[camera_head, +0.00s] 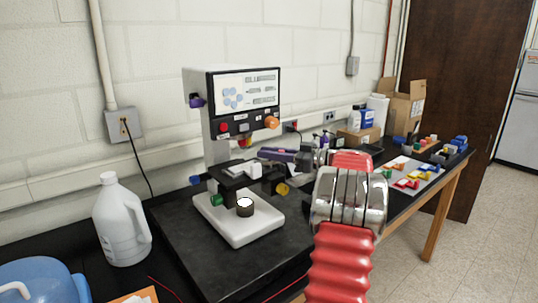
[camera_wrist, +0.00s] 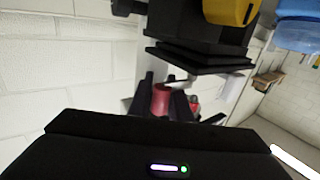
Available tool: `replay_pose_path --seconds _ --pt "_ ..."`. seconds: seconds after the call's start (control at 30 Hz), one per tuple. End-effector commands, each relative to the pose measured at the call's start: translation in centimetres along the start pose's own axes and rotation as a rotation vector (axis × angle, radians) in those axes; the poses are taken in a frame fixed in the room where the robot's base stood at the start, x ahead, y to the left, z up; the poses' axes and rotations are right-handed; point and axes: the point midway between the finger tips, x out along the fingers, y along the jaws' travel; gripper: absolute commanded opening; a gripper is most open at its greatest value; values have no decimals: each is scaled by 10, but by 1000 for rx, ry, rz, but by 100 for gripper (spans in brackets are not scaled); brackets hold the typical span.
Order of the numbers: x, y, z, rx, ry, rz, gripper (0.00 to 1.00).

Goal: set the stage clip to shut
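A white microscope with a screen (camera_head: 245,95) stands on the dark bench, with its black stage (camera_head: 235,178) under the head. A small pale piece (camera_head: 262,170) on the stage may be the stage clip; its setting is too small to tell. My arm reaches in from the right, and its dark end is beside the stage. In the wrist view, my gripper (camera_wrist: 162,102) has its two dark fingers apart, with a red part (camera_wrist: 160,99) showing between or behind them. Black stage plates (camera_wrist: 200,60) and a yellow knob (camera_wrist: 232,10) are close above the fingers in that view.
A white jug (camera_head: 121,222) and a blue container (camera_head: 40,282) stand at left. Cardboard boxes (camera_head: 405,103), bottles and colored blocks (camera_head: 408,182) stand on the bench at right. The wall is close behind the microscope.

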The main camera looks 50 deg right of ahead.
Motion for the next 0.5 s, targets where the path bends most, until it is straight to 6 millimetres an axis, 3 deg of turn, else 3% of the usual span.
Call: replay_pose_path --seconds 0.2,0.5 --pt "0 0 0 0 0 0 33" --pt "-1 0 0 1 -1 1 34"
